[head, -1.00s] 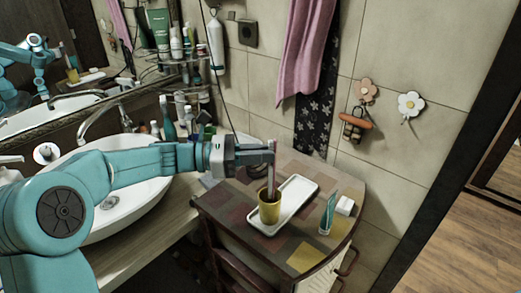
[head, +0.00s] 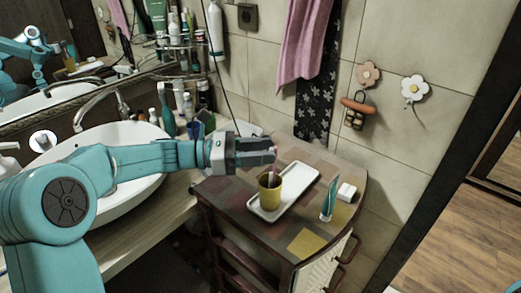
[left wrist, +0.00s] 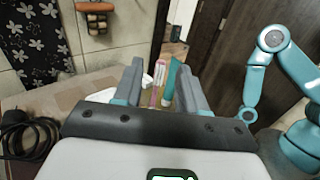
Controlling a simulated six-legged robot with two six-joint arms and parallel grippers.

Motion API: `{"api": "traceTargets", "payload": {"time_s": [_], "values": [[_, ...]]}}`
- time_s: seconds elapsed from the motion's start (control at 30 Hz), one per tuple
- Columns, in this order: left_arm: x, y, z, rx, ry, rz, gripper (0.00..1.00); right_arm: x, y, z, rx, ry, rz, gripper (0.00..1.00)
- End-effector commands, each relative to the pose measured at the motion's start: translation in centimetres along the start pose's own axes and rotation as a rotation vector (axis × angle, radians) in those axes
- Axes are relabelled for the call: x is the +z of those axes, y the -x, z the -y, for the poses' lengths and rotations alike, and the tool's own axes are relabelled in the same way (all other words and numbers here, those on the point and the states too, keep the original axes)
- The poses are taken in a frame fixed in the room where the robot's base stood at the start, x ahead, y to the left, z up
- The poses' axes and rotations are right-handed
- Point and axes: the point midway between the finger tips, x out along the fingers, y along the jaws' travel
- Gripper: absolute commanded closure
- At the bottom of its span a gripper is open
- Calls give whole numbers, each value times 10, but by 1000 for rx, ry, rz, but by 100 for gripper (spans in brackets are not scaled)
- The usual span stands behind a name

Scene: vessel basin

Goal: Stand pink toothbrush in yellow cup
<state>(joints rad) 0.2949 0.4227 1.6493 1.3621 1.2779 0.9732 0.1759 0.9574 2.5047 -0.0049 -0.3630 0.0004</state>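The yellow cup (head: 269,196) stands upright on the white tray (head: 297,190) on the small cabinet. The pink toothbrush (head: 275,172) stands in the cup, its upper part rising above the rim; its lower part is hidden inside. My left gripper (head: 268,151) is level above the cup, at the toothbrush's upper end. In the left wrist view its fingers (left wrist: 160,88) are spread apart, with the toothbrush (left wrist: 157,78) showing in the gap. My right gripper is not in view.
A teal tube (head: 329,201) stands on the cabinet right of the tray, near a white block (head: 347,191). The tube also shows in the left wrist view (left wrist: 171,78). The sink (head: 115,170) is at the left. A pink towel (head: 305,45) hangs on the wall behind.

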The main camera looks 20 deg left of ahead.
Motion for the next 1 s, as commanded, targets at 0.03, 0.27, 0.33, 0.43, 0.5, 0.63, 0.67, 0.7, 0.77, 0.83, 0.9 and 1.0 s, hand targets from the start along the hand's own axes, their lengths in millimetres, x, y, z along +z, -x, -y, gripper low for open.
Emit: {"api": "traceTargets", "payload": {"time_s": [0.03, 0.27, 0.33, 0.43, 0.5, 0.63, 0.67, 0.7, 0.77, 0.83, 0.9, 1.0], "values": [[0, 0, 0, 0, 0, 0, 59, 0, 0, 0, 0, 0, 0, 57], [0, 1, 0, 0, 0, 0, 59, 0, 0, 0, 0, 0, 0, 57], [0, 4, 0, 1, 0, 0, 59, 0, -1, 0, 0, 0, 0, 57], [-1, 18, -1, 4, 0, 0, 59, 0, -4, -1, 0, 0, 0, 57], [-2, 33, -1, 5, -2, 0, 59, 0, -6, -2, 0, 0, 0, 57], [-2, 68, -1, 7, 0, -1, 59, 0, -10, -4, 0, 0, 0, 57], [-2, 77, -1, 7, -1, -1, 59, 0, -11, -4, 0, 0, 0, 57], [-2, 88, -1, 7, -2, -1, 59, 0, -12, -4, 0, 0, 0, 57], [-2, 103, -1, 6, -1, -1, 59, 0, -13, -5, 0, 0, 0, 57], [-2, 120, -1, 6, 0, -1, 59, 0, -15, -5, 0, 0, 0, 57], [-2, 134, -1, 5, -1, -2, 59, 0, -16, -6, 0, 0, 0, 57], [-1, 150, -1, 3, 0, -1, 59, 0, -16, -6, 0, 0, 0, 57]]}}
